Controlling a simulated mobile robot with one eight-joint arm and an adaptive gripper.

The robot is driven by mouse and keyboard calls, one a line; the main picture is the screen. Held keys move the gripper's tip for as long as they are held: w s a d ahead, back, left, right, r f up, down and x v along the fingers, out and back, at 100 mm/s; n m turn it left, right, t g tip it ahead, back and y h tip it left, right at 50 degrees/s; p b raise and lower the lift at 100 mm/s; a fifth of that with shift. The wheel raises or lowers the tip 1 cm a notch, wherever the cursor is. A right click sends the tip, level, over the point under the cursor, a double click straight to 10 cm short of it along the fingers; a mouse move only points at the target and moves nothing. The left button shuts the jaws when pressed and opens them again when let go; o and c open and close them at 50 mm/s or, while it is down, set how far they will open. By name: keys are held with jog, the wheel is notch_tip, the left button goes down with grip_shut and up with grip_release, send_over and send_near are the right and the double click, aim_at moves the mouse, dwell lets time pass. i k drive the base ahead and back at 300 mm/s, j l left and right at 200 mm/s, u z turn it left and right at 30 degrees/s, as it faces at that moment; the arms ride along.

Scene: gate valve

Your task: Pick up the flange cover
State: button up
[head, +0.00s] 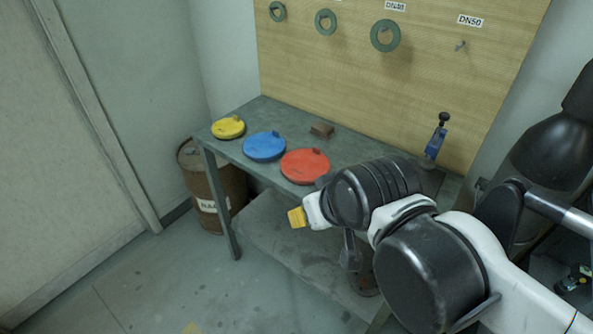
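Three round, flat discs that look like flange covers lie in a row on the grey workbench (262,107). A yellow disc (228,127) is at the left end, a blue disc (264,146) in the middle and a red disc (305,166) nearest my arm. Each has a small raised piece on top. The frame does not show which one is meant. My arm's wrist is in front of the bench, to the right of and below the red disc. A small yellow part (297,218) shows at its end. My gripper's fingers are not clearly visible, and no disc is held.
A brown block (322,130) lies behind the discs. A blue tool with a black knob (437,137) stands at the bench's right. Green rings (385,36) hang on the back board. A rusty barrel (213,184) stands left of the bench. The floor at left is clear.

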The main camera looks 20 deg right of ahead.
aim_at(303, 166)
jog(key=i+j+z, duration=0.1)
jog(key=i+z, duration=0.3)
jog(key=i+j+z, duration=0.25)
jog(key=i+z, duration=0.15)
